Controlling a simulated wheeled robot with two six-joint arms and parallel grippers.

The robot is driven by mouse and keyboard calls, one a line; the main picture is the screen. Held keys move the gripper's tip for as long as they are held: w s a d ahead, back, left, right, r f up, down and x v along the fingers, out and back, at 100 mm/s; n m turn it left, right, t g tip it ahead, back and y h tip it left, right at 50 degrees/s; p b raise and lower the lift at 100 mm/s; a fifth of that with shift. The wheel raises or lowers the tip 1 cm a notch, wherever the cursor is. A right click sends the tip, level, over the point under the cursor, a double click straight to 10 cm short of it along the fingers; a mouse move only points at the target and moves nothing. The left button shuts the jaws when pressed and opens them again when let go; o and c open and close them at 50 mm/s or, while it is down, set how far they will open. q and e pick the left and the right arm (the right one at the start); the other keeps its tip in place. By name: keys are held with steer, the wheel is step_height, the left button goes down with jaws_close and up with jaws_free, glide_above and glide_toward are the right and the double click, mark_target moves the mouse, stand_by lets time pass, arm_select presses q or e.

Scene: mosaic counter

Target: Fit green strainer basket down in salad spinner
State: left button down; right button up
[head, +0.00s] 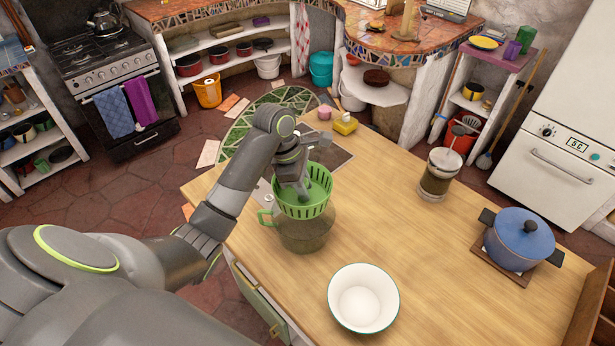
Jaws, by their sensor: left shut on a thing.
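The green strainer basket (316,204) is upright, with its slotted wall and rim showing. It is at the mouth of a see-through, smoky container with a green side handle, which looks like the salad spinner (303,238), near the left edge of the wooden counter. Most of the basket stands above the container's mouth. I cannot tell how far its lower end is inside. My left gripper (303,190) reaches down from above and is shut on the basket; its fingertips are partly hidden at the basket. My right gripper is not in view.
A white bowl (363,298) stands in front of the spinner on the counter (400,228). A glass jar with a plunger (436,180) and a blue pot (522,240) stand to the right. A yellow sponge (345,124) and a pink cup (324,112) are behind, by the sink.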

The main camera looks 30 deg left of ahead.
arm_select(q)
steer(key=shift+s+f, duration=0.15)
steer(key=shift+f, duration=0.3)
steer(key=f, duration=0.2)
steer(key=shift+w+f, duration=0.25)
steer(key=shift+f, duration=0.65)
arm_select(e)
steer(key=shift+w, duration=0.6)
arm_select(q)
steer(key=shift+f, duration=0.1)
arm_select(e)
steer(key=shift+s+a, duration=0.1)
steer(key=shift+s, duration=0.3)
arm_select(q)
steer(key=shift+f, duration=1.6)
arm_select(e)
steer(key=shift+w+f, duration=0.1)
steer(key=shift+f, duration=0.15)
arm_select(q)
steer(key=shift+f+b, duration=0.95)
steer(key=shift+f, duration=2)
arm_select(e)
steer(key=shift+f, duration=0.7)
